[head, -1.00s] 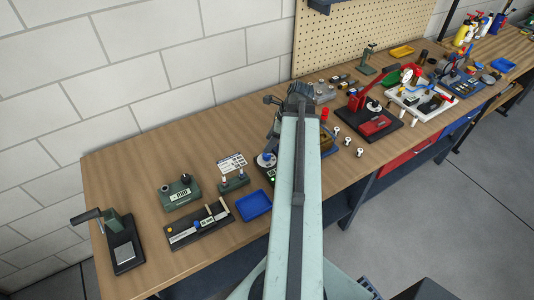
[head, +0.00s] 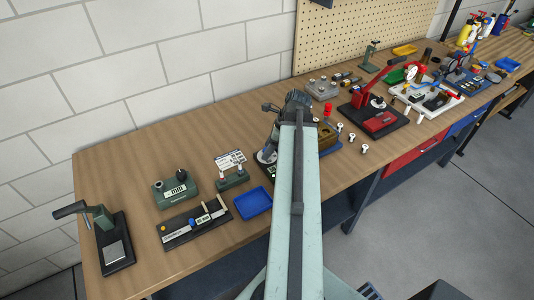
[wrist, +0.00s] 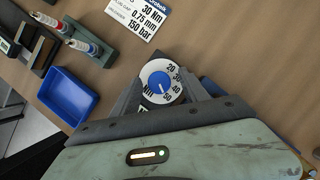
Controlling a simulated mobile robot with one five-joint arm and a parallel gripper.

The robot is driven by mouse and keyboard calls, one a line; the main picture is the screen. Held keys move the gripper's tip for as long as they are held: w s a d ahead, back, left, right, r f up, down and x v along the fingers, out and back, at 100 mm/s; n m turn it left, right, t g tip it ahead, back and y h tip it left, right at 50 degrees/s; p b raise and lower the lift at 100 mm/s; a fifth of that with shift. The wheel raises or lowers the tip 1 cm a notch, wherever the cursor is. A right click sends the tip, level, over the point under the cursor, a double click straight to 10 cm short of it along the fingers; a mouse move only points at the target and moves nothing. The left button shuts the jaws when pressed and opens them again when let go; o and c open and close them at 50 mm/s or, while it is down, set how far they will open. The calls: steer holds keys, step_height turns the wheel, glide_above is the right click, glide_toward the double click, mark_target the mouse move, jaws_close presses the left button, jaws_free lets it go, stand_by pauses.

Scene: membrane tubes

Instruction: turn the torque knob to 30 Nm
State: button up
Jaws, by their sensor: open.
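The torque knob (wrist: 157,80) is a blue disc on a white dial (wrist: 173,95) marked 20, 30, 40, 50 and Nm. Its small white mark seems to point to the lower right, toward the 40 to 50 side; I cannot read it exactly. My gripper (wrist: 165,88) is open, with dark jaws on either side of the dial; I cannot tell whether they touch it. In the head view the white dial (head: 262,157) shows beside my gripper (head: 268,148), partly hidden by my arm.
A white card (wrist: 143,22) reads 30 Nm, 0.75 mm, 150 bar. A blue tray (wrist: 67,95) lies left of the dial. A red press (head: 385,85) stands right.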

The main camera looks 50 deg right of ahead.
steer(key=shift+r, duration=0.1)
jaws_close()
steer(key=shift+a, duration=0.2)
steer(key=shift+d+n, duration=0.2)
steer(key=shift+n, duration=0.1)
steer(key=shift+w+d+n+g+y, duration=0.15)
steer(key=shift+n+g+y, duration=0.2)
steer(key=shift+n, duration=0.65)
steer(key=n+g, duration=0.1)
steer(key=n, duration=0.1)
steer(key=n+y, duration=0.1)
steer(key=n, duration=0.2)
steer(key=shift+w+d+g, duration=0.15)
steer(key=shift+g, duration=0.2)
steer(key=n+g, duration=0.1)
steer(key=n, duration=0.3)
steer(key=shift+w+n+g, duration=0.15)
steer(key=shift+n+g, duration=0.85)
steer(key=shift+n, duration=1.1)
